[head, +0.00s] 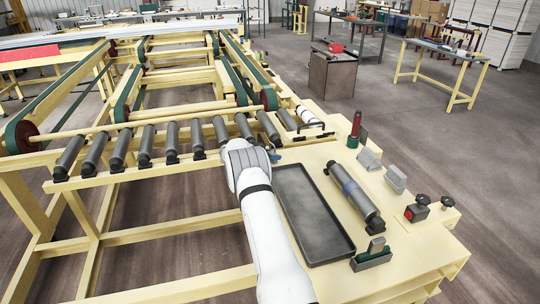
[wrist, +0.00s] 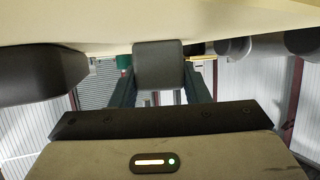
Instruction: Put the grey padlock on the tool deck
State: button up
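The tool deck (head: 418,238) is the cream worktop at the right of the head view. My gripper (head: 270,154) is low over its left side, beside the roller row, with its fingers mostly hidden behind my wrist. In the wrist view, a dark grey block (wrist: 158,65) sits in front of the gripper body, against the cream surface. I cannot tell whether this block is the padlock or whether I hold it. No padlock can be made out for certain in the head view, and the finger opening is not clear.
A dark empty tray (head: 312,212) lies right of my arm. Beyond it are a grey cylinder (head: 355,193), grey blocks (head: 369,159), a red-handled tool (head: 355,128) and a red-marked box (head: 416,211). Dark rollers (head: 144,145) run left. Bare deck shows near the front edge.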

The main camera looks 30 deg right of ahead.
jog(key=o, duration=0.4)
jog(key=shift+o, duration=0.2)
jog(key=shift+r, duration=0.1)
